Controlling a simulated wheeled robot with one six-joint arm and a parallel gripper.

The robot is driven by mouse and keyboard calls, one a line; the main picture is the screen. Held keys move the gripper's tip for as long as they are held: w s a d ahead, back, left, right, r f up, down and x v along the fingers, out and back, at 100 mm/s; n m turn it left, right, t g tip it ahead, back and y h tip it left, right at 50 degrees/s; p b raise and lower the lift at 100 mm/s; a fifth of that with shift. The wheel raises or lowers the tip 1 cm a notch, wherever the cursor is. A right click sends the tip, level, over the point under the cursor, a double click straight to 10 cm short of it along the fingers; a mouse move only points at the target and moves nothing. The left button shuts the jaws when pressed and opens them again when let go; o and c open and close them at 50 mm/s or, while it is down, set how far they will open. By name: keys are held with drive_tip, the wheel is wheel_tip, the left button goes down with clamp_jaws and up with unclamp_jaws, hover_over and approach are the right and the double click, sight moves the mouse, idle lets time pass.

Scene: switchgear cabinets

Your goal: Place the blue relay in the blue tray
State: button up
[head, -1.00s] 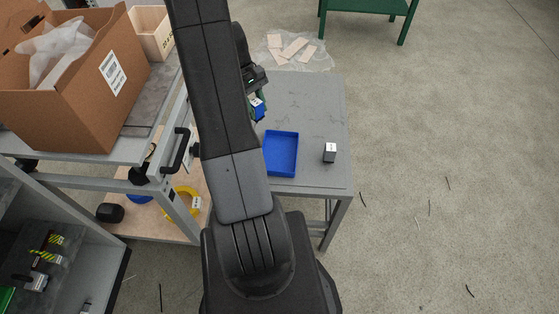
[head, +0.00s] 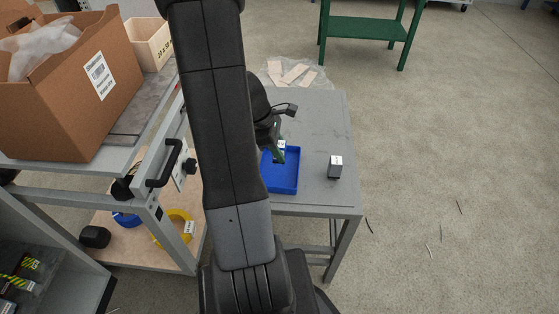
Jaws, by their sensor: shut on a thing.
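The blue tray (head: 288,183) lies on the grey table, just right of my arm. My gripper (head: 279,152) reaches down from behind my arm over the back part of the tray.
A cart with a cardboard box (head: 75,95) is at the left. A green table (head: 365,28) stands at the back.

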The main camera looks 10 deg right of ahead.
drive_tip(key=shift+f+b, duration=0.4)
drive_tip(key=shift+f, duration=1.45)
drive_tip(key=shift+f, duration=0.1)
drive_tip(key=shift+f, duration=0.15)
drive_tip(key=o, duration=1)
drive_tip(key=shift+r, duration=0.35)
drive_tip(key=p+v, duration=0.2)
drive_tip(key=v, duration=0.9)
drive_tip(key=shift+a+r+p, duration=0.25)
drive_tip(key=shift+r+p, duration=0.1)
drive_tip(key=shift+w, duration=0.1)
